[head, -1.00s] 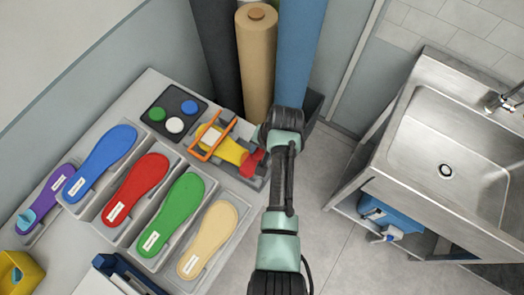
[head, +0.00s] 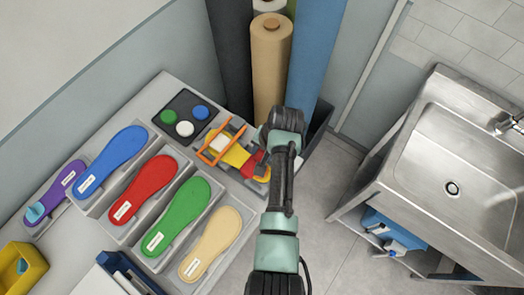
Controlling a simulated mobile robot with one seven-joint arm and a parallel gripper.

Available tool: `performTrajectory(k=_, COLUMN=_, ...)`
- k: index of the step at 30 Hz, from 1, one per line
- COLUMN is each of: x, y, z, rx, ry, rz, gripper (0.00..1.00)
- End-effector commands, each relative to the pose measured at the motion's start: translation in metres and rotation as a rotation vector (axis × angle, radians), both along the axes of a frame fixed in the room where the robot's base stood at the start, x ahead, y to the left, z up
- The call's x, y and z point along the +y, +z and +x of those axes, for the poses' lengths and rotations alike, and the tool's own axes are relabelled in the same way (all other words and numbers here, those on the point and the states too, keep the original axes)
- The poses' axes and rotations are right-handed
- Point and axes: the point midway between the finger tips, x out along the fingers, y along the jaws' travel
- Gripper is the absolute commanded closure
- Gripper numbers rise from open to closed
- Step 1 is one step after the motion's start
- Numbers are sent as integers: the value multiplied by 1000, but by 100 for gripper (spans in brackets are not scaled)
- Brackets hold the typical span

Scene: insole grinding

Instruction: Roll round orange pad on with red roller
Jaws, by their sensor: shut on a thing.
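A yellow insole (head: 236,155) lies in a grey fixture at the right end of the bench, under an orange frame (head: 206,155). A round orange pad (head: 262,173) shows at the insole's right end, partly covered. The red roller (head: 251,163) is over that end, close to the pad; I cannot tell whether it touches. My gripper (head: 263,152) is at the roller, shut on it, with its fingers mostly hidden under my wrist.
Purple, blue, red, green and tan insoles (head: 210,243) lie in grey trays to the left. A black tray (head: 184,116) holds three round pads. Tall material rolls (head: 270,60) stand behind. A steel sink (head: 470,170) is at the right.

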Motion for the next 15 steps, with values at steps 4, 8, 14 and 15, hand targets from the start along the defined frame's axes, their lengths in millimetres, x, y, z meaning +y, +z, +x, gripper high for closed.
performTrajectory(k=4, x=0, y=17, z=2, rx=-4, ry=0, rz=0, gripper=100)
performTrajectory(k=8, x=0, y=30, z=2, rx=-6, ry=0, rz=0, gripper=100)
performTrajectory(k=14, x=0, y=50, z=2, rx=-6, ry=0, rz=0, gripper=100)
performTrajectory(k=15, x=0, y=53, z=2, rx=-4, ry=0, rz=1, gripper=100)
